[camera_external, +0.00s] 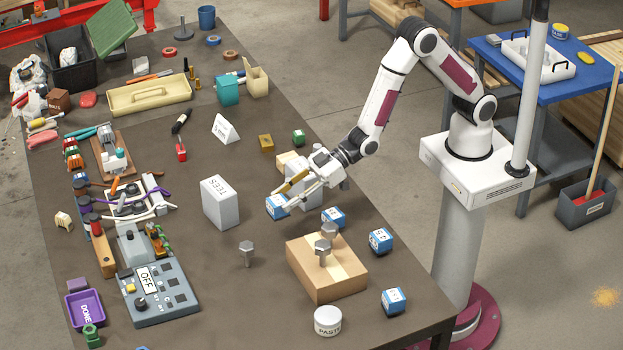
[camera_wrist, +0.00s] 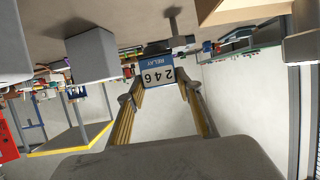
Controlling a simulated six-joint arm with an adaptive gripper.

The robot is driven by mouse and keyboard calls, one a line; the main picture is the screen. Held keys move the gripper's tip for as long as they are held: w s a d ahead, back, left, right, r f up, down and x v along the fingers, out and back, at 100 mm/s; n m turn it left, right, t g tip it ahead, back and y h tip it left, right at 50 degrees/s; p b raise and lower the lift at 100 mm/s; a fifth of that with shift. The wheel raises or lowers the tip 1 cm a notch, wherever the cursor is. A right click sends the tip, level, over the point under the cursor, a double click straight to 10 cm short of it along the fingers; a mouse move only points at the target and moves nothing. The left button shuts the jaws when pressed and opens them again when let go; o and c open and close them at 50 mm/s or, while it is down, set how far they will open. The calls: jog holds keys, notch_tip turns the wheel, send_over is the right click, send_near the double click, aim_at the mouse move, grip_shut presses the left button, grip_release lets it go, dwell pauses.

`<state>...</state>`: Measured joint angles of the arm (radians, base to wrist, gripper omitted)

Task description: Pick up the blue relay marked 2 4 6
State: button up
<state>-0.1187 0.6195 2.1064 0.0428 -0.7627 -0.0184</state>
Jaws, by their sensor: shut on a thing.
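The blue relay marked 2 4 6 (camera_wrist: 156,72) is between my fingertips in the wrist view, its white label facing the camera. In the external view the held blue-and-white relay (camera_external: 277,207) is at the end of my gripper (camera_external: 290,188), left of the other relays. My gripper, with its yellowish fingers, also shows in the wrist view (camera_wrist: 163,90) and is shut on this relay. I cannot tell whether the relay is clear of the table. Other blue relays stand to the right: one close by (camera_external: 333,217), one at the table edge (camera_external: 380,241) and one in front (camera_external: 393,301).
A wooden block (camera_external: 327,277) with metal bolts is in front of my gripper. A grey TEES box (camera_external: 220,203) stands to the left and a white PASTE jar (camera_external: 328,321) at the front. A lone bolt (camera_external: 247,252) stands on bare table (camera_external: 210,255).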

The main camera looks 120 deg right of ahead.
jog(key=shift+r, duration=0.55)
